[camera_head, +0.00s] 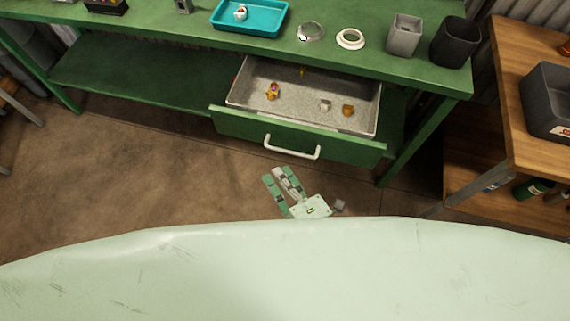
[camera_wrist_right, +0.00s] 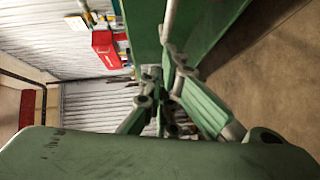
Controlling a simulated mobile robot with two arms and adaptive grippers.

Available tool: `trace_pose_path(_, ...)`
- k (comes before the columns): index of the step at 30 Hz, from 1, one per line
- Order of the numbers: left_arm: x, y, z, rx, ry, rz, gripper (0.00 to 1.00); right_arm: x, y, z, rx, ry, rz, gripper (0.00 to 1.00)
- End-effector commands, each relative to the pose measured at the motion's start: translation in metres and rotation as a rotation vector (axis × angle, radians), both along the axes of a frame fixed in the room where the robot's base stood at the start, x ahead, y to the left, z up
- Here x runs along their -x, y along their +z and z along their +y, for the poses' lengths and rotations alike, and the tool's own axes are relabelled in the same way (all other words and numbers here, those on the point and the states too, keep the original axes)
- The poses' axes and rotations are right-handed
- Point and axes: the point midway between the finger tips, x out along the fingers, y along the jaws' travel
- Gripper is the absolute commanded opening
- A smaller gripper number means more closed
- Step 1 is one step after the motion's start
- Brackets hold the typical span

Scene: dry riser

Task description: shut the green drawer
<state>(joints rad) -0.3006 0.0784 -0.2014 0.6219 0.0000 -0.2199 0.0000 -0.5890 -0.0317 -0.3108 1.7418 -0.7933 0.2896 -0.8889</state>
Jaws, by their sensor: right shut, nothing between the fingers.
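The green drawer (camera_head: 235,123) under the green workbench stands pulled out, its grey inside showing. Its white bar handle (camera_head: 291,149) is on the front face. Inside lie a small orange and purple item (camera_head: 272,91), a pale piece (camera_head: 325,104) and a small orange-brown piece (camera_head: 348,110). My right gripper (camera_head: 275,175) is shut and empty, a little in front of the drawer face and just below the handle in the head view. In the right wrist view its fingers (camera_wrist_right: 163,78) point toward a pale bar and green panels. My left gripper is not in view.
On the green bench top (camera_head: 335,61) stand a teal tray (camera_head: 250,30), a glass dish (camera_head: 310,32), a white ring (camera_head: 350,39), a grey cup (camera_head: 404,35) and a black cup (camera_head: 455,42). A wooden shelf unit (camera_head: 507,100) stands at right. Brown floor before the drawer is clear.

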Motion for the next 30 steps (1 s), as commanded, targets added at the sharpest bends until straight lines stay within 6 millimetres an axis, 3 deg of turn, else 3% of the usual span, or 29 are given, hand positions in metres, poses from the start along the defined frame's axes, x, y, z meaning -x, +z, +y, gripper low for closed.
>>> trace_pose_path(6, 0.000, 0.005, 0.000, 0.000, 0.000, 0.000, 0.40, -0.025, -0.006, -0.011, 0.005, -0.001, 0.001, 0.00)
trace_pose_path(23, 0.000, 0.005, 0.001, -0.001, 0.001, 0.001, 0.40, -0.032, -0.008, -0.014, 0.004, -0.002, 0.002, 0.00)
trace_pose_path(30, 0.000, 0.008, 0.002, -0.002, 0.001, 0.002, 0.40, -0.057, -0.006, -0.021, 0.005, -0.001, -0.002, 0.00)
